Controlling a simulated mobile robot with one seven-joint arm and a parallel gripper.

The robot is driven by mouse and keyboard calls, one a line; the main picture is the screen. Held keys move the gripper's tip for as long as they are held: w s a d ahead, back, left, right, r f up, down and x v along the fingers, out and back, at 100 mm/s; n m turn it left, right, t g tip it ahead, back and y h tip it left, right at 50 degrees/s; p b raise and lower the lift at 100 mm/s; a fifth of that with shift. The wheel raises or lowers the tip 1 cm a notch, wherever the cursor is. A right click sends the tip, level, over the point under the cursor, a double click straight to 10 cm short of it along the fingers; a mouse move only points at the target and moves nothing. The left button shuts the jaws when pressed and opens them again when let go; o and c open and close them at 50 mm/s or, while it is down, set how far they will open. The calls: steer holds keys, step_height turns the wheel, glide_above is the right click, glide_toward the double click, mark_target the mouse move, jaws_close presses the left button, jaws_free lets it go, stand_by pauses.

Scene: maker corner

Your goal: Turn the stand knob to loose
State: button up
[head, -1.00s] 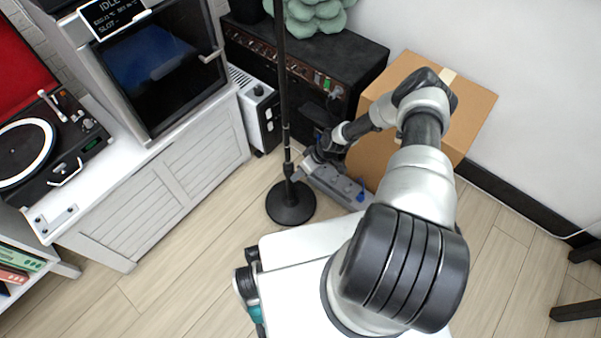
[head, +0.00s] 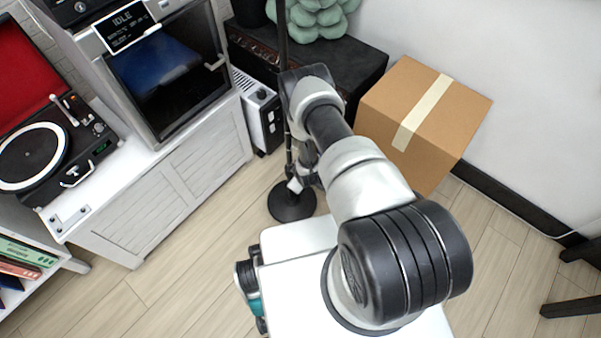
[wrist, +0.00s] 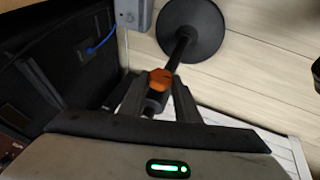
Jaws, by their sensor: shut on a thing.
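The stand is a thin black pole on a round black base (head: 290,206), standing upright on the floor. In the wrist view its base (wrist: 192,30) is at the top and the pole runs down toward my gripper. The orange stand knob (wrist: 160,77) sits on the pole between my fingertips. My gripper (wrist: 160,92) is shut on the knob, with one dark finger on each side. In the head view my arm hides the knob and most of the gripper. I cannot read any loose or tight marking.
A black amplifier (head: 362,65) with a green plush on top and a cardboard box (head: 428,105) stand behind my arm. A white heater (head: 262,112) and a white cabinet (head: 165,190) are at left. A grey power strip (wrist: 130,14) shows beside the stand. Floor is clear front left.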

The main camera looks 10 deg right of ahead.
steer(key=t+h+b, duration=0.1)
steer(key=h+b, duration=0.1)
steer(key=b, duration=0.1)
steer(key=shift+s+a+f+n+t, duration=0.15)
steer(key=shift+a+f+n+t, duration=0.15)
steer(key=shift+f+t, duration=0.1)
steer(key=shift+r+t+h+b, duration=0.1)
steer(key=shift+t+h+b, duration=0.5)
steer(key=shift+b, duration=0.45)
steer(key=o, duration=1)
steer(key=shift+o, duration=0.2)
steer(key=shift+s+r, duration=0.1)
